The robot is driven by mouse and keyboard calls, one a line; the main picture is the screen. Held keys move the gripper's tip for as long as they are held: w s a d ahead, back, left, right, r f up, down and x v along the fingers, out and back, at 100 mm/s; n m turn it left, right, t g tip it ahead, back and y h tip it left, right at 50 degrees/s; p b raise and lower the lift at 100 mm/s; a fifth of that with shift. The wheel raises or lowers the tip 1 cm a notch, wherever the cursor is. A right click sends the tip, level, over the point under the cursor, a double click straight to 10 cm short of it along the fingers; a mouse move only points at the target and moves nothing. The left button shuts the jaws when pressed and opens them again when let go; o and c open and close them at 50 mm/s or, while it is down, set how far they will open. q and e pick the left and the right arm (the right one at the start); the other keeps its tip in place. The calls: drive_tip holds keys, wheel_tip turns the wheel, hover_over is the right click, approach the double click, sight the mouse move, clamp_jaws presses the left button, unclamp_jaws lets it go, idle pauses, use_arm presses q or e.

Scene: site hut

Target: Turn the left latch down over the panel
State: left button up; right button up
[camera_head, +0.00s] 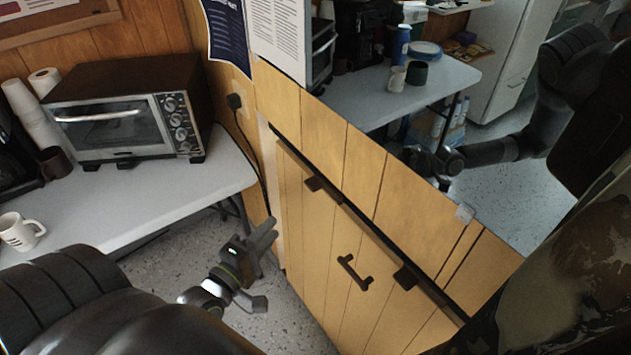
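The wooden panel (318,247) is a plank-faced flap with a dark pull handle (354,272), set in the wall below a dark gap. The left latch (316,184) is a small dark brown block at the panel's top edge; its exact turn is too small to tell. A similar right latch (405,278) sits further along the same edge. My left gripper (273,230) is left of the panel, apart from the latch and lower in the picture. Its fingers lie close together, pointing up and right, with nothing seen between them. My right gripper is not directly in view.
A toaster oven (125,110), paper cups and a white mug (20,231) stand on a white table (195,192) at left. A black cable hangs beside the panel. A mirror-like surface (505,205) above the panel shows a dark arm and the room.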

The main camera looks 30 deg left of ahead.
sight(309, 188)
use_arm(q)
drive_tip(key=w+p, duration=0.3)
drive_tip(key=w, duration=1.2)
drive_tip(key=shift+w+p, duration=0.2)
drive_tip(key=shift+p, duration=0.1)
drive_tip(key=shift+w, duration=0.75)
drive_tip(key=shift+f, duration=0.1)
clamp_jaws()
